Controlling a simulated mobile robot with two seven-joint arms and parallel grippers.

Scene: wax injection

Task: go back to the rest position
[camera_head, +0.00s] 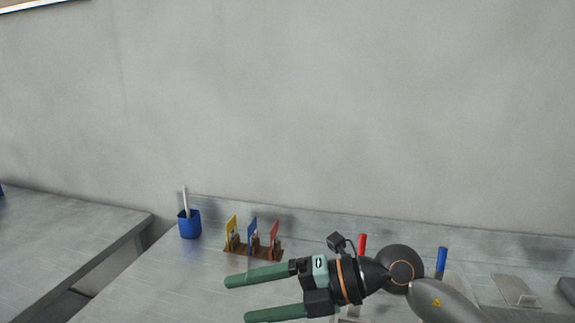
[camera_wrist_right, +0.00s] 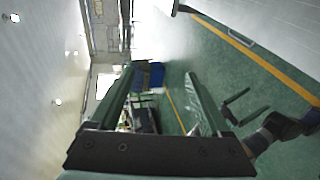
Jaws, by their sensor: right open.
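My right gripper (camera_head: 236,299) reaches in from the right in the head view, above the grey workbench. Its two green fingers point left and are apart, with nothing between them. In the right wrist view, the same open fingers (camera_wrist_right: 160,72) frame an empty gap, with floor and distant objects beyond.
A wooden holder (camera_head: 254,253) with yellow, blue and red cards stands on the workbench (camera_head: 185,278) beyond my fingers. A blue cup (camera_head: 189,224) with a white stick stands left of it. Red (camera_head: 362,244) and blue (camera_head: 441,260) upright items show near my arm. A wall closes the back.

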